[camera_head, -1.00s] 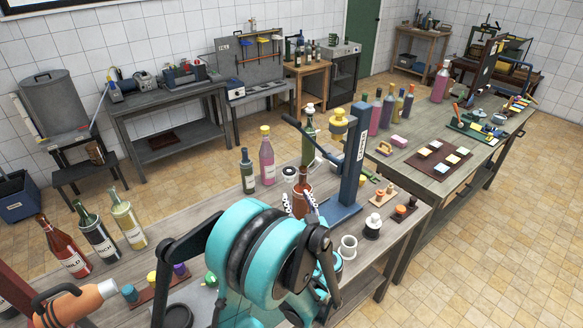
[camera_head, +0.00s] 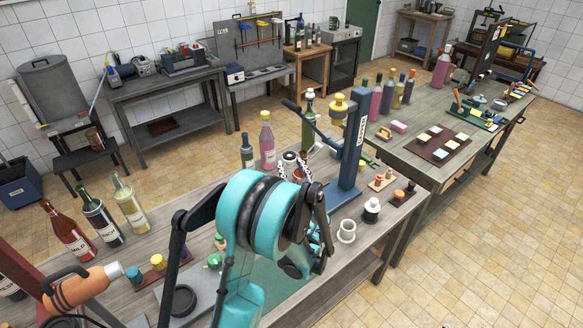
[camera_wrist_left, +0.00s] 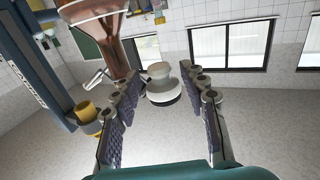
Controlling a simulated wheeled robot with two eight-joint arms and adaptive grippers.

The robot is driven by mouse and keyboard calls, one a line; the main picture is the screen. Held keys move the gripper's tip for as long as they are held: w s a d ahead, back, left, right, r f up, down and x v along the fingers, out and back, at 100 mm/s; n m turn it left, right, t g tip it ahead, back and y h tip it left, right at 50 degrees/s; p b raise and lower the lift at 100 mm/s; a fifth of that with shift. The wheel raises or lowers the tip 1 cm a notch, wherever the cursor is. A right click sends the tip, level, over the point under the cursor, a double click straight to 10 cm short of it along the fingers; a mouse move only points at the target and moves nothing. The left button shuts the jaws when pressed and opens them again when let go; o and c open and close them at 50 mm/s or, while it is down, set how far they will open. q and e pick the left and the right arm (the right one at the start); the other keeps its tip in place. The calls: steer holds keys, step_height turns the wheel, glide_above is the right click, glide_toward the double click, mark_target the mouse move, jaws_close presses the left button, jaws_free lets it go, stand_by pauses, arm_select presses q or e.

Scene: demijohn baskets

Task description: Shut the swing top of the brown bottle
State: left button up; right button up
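The brown bottle (camera_head: 298,175) stands on the bench in the head view, mostly hidden behind my left arm and fingers. Its brown neck (camera_wrist_left: 122,55) shows large in the left wrist view, with bent wire beside it. A white stopper (camera_wrist_left: 162,82), seemingly the swing top, is off to one side of the neck. My left gripper (camera_head: 293,168) is by the bottle's upper part. In the wrist view its fingers (camera_wrist_left: 163,92) stand apart on both sides of the stopper, with gaps visible. My right gripper is not in view.
A blue press (camera_head: 349,150) stands close to the right of the brown bottle. A pink bottle (camera_head: 267,148) and a dark green bottle (camera_head: 247,155) stand behind left. A white cup (camera_head: 346,232) and a black-and-white jar (camera_head: 371,211) stand in front right.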

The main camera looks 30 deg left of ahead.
arm_select(q)
steer(key=c, duration=0.7)
steer(key=shift+o, duration=0.2)
